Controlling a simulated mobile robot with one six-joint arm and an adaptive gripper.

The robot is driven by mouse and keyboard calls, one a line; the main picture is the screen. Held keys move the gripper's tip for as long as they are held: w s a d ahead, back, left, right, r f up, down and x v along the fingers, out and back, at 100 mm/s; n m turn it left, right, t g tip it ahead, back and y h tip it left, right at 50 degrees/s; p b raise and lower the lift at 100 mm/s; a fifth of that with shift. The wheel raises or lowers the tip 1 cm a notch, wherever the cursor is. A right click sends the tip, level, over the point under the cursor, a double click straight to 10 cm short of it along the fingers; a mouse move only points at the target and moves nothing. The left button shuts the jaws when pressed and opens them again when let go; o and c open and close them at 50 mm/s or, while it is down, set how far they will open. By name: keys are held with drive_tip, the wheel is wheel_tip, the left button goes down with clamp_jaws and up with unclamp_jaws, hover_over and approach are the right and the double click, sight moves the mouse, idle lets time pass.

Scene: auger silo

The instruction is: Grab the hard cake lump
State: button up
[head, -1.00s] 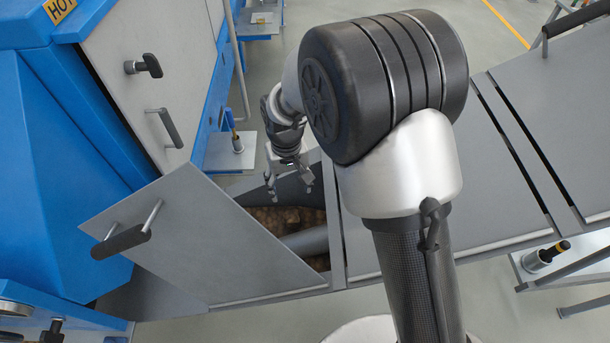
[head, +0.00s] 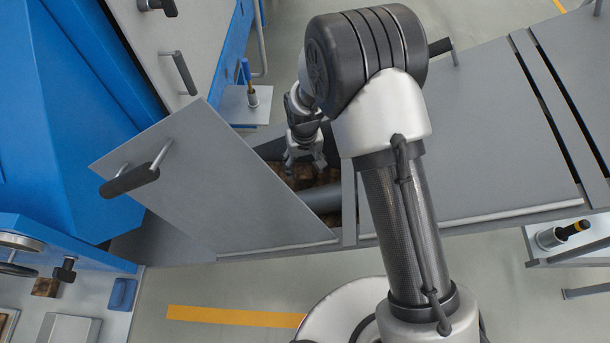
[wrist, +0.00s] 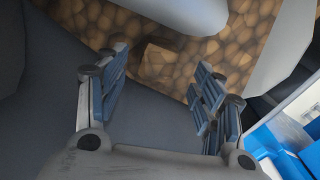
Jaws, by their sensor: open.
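The hard cake lump (wrist: 156,60) shows in the wrist view as a brown, blocky piece. It lies on the rounded brown material, between and beyond my fingertips. My gripper (wrist: 161,72) is open, with its two fingers apart and nothing held. In the head view my gripper (head: 304,163) points down into the trough opening, above the brown material (head: 322,178). I cannot pick out the lump there; the raised lid and my gripper cover part of the opening.
A grey auger tube (head: 322,199) crosses the opening; in the wrist view it shows as a pale shaft (wrist: 185,12). The tilted hatch lid (head: 220,185) stands at the left. A closed grey cover (head: 450,150) lies to the right. A small brown block (head: 45,287) sits on the bench lower left.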

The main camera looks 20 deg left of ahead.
sight(305, 172)
wheel_tip(305, 172, down, 5)
drive_tip(key=shift+w+r+b, duration=0.15)
drive_tip(key=shift+r+b, duration=0.05)
drive_tip(key=shift+b, duration=0.35)
drive_tip(key=shift+r, duration=0.1)
drive_tip(key=shift+d, duration=0.1)
drive_tip(key=shift+c, duration=0.4)
drive_tip(key=c, duration=1.1)
